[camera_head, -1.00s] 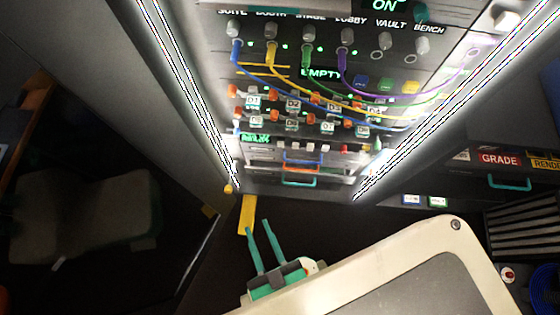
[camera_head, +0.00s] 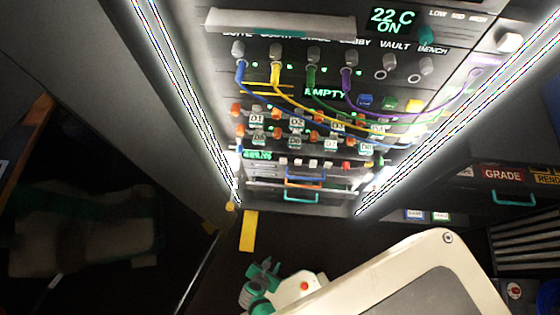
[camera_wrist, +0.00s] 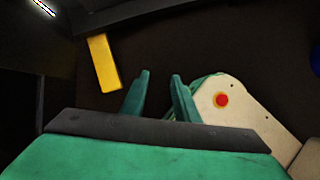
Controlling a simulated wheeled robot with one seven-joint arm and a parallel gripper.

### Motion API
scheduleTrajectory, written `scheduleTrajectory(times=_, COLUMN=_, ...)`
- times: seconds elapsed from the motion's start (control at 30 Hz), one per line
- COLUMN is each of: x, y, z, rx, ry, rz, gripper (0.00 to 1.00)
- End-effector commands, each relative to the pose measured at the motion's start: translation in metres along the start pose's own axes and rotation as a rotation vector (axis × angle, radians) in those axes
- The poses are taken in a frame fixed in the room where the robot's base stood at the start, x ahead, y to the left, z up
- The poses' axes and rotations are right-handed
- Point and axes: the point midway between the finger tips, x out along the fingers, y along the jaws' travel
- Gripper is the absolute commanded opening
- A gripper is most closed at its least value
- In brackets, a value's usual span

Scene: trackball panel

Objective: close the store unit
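No label reading STORE is legible, so I cannot tell for sure which part is the store unit. The lit equipment rack (camera_head: 330,130) stands ahead in the head view, with cables, several D-numbered modules and drawers low down. How far these low units stand out is unclear. My gripper (camera_head: 266,268) is low in the head view, below and apart from the rack. In the wrist view its teal fingers (camera_wrist: 160,85) are apart with nothing between them.
A yellow strip (camera_head: 249,230) lies on the dark floor before the rack; it also shows in the wrist view (camera_wrist: 104,62). Bright light strips flank the rack. At right is a drawer labelled GRADE (camera_head: 502,174) with a teal handle. A pale, blurred shape (camera_head: 85,235) is at left.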

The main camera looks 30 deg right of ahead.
Motion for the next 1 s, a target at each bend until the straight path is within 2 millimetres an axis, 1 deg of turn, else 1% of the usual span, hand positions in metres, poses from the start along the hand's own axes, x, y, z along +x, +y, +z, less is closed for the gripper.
scheduleTrajectory(times=0.03, x=0.015, y=0.004, z=0.009, rx=-0.14, ry=-0.044, rz=-0.058, gripper=0.28)
scheduleTrajectory(times=0.1, x=0.03, y=0.004, z=0.025, rx=-0.34, ry=-0.102, rz=-0.153, gripper=0.28)
scheduleTrajectory(times=0.17, x=0.04, y=0.007, z=0.043, rx=-0.508, ry=-0.151, rz=-0.239, gripper=0.28)
scheduleTrajectory(times=0.23, x=0.047, y=0.013, z=0.068, rx=-0.695, ry=-0.207, rz=-0.349, gripper=0.28)
scheduleTrajectory(times=0.27, x=0.048, y=0.016, z=0.079, rx=-0.773, ry=-0.23, rz=-0.398, gripper=0.28)
scheduleTrajectory(times=0.3, x=0.049, y=0.021, z=0.095, rx=-0.869, ry=-0.258, rz=-0.466, gripper=0.28)
scheduleTrajectory(times=0.37, x=0.047, y=0.029, z=0.119, rx=-1.0, ry=-0.297, rz=-0.566, gripper=0.28)
scheduleTrajectory(times=0.4, x=0.044, y=0.035, z=0.134, rx=-1.076, ry=-0.319, rz=-0.631, gripper=0.28)
scheduleTrajectory(times=0.5, x=0.035, y=0.049, z=0.166, rx=-1.225, ry=-0.36, rz=-0.778, gripper=0.28)
scheduleTrajectory(times=0.6, x=0.026, y=0.059, z=0.188, rx=-1.321, ry=-0.385, rz=-0.887, gripper=0.28)
scheduleTrajectory(times=0.7, x=0.02, y=0.065, z=0.2, rx=-1.37, ry=-0.395, rz=-0.951, gripper=0.28)
scheduleTrajectory(times=0.77, x=0.019, y=0.066, z=0.204, rx=-1.384, ry=-0.397, rz=-0.969, gripper=0.28)
scheduleTrajectory(times=0.87, x=0.022, y=0.063, z=0.211, rx=-1.389, ry=-0.396, rz=-0.98, gripper=0.28)
scheduleTrajectory(times=1.0, x=0.034, y=0.055, z=0.225, rx=-1.387, ry=-0.393, rz=-0.978, gripper=0.28)
